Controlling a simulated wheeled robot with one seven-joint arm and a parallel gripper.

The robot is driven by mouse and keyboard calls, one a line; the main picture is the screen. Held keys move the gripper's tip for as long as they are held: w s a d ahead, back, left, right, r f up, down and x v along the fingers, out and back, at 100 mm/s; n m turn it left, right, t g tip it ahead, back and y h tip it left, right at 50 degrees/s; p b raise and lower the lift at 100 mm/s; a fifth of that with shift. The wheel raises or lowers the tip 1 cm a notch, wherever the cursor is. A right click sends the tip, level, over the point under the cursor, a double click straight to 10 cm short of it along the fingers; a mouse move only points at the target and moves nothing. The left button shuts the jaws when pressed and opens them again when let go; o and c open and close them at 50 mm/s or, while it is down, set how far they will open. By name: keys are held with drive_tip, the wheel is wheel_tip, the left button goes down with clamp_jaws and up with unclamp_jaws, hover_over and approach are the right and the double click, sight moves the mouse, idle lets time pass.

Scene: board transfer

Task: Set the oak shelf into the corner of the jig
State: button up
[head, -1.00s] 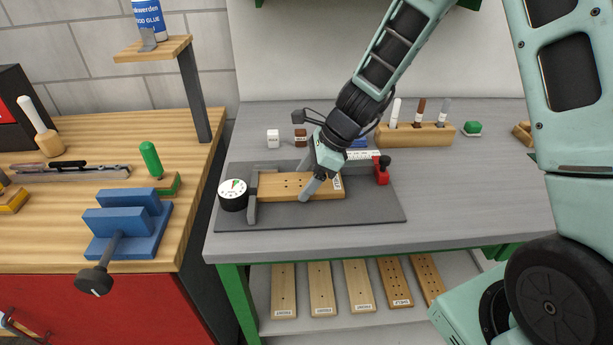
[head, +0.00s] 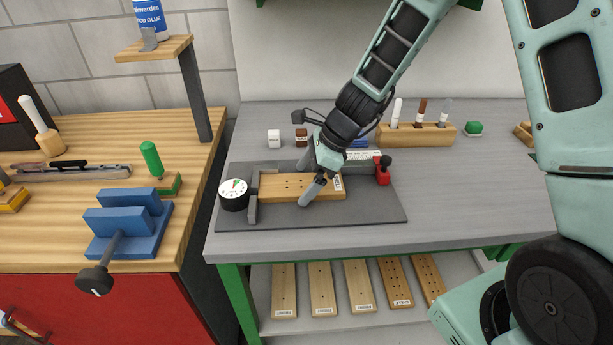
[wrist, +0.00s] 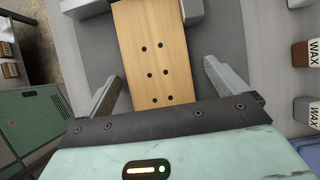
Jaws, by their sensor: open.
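The oak shelf (head: 283,187) is a light board with several dark holes and a white label at its right end. It lies flat on the dark grey jig (head: 365,213), its left end close to a grey upright bar (head: 253,205). My gripper (head: 305,186) is over the right part of the board, open, with one finger on each side. In the wrist view the board (wrist: 155,50) runs between the open fingers of my gripper (wrist: 163,78), with gaps on both sides. A grey block (wrist: 191,10) sits at its right edge there. Contact at the far corner is hidden.
A dial gauge (head: 233,194) stands left of the board and a red stop (head: 383,171) at the jig's back right. Several spare boards (head: 321,290) lie on the lower shelf.

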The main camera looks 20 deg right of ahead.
drive_tip(key=p+v, duration=0.1)
drive_tip(key=v, duration=1.6)
drive_tip(key=shift+r, duration=0.2)
drive_tip(key=shift+s, duration=0.1)
